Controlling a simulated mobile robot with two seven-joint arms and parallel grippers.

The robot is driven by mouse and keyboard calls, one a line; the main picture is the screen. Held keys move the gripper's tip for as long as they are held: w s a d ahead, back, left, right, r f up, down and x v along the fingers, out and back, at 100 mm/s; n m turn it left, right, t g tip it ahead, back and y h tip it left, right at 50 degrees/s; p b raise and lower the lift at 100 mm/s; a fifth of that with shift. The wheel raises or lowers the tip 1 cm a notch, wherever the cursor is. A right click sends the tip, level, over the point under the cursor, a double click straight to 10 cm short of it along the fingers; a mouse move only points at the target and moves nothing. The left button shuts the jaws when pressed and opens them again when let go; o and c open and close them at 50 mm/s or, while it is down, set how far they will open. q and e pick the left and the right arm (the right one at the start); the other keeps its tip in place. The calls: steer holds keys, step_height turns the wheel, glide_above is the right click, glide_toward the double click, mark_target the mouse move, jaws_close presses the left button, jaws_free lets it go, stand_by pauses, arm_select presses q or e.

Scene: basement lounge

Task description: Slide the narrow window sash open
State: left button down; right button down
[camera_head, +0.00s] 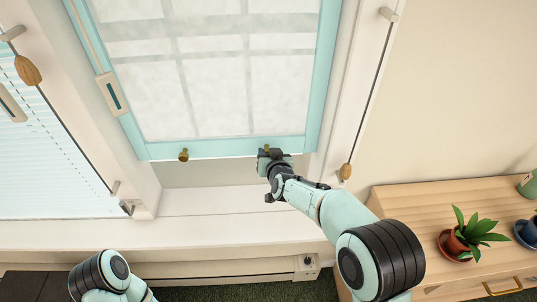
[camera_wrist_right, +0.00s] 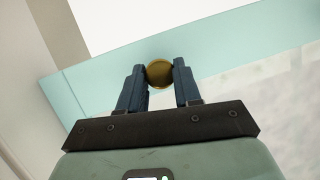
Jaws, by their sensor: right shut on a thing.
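The narrow window sash has a light blue frame (camera_head: 225,149) around frosted panes (camera_head: 215,90). Its bottom rail stands above the white sill (camera_head: 230,202), with a pale beige strip between them. Two brass knobs are on the bottom rail: the left knob (camera_head: 184,155) is free, the right knob (camera_head: 266,148) is at my right gripper (camera_head: 268,154). In the right wrist view the fingers of this gripper (camera_wrist_right: 160,82) are closed around the round brass knob (camera_wrist_right: 159,72), against the blue rail (camera_wrist_right: 220,66). My left arm shows at the bottom left; its gripper is out of view.
A wooden cabinet (camera_head: 410,205) with a potted plant (camera_head: 475,235) in a red pot stands at the right. Cords with wooden tassels hang on both sides, one at the right (camera_head: 345,172). A second window with a blind (camera_head: 50,170) is at the left.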

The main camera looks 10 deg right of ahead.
steer(key=shift+w+r, duration=0.1)
steer(key=shift+r, duration=0.2)
steer(key=c, duration=0.8)
jaws_free()
steer(key=shift+f, duration=0.15)
steer(key=shift+s, duration=0.2)
steer(key=p+v, duration=0.1)
steer(key=v, duration=1.2)
steer(key=shift+s+d+p, duration=0.1)
steer(key=shift+p, duration=0.25)
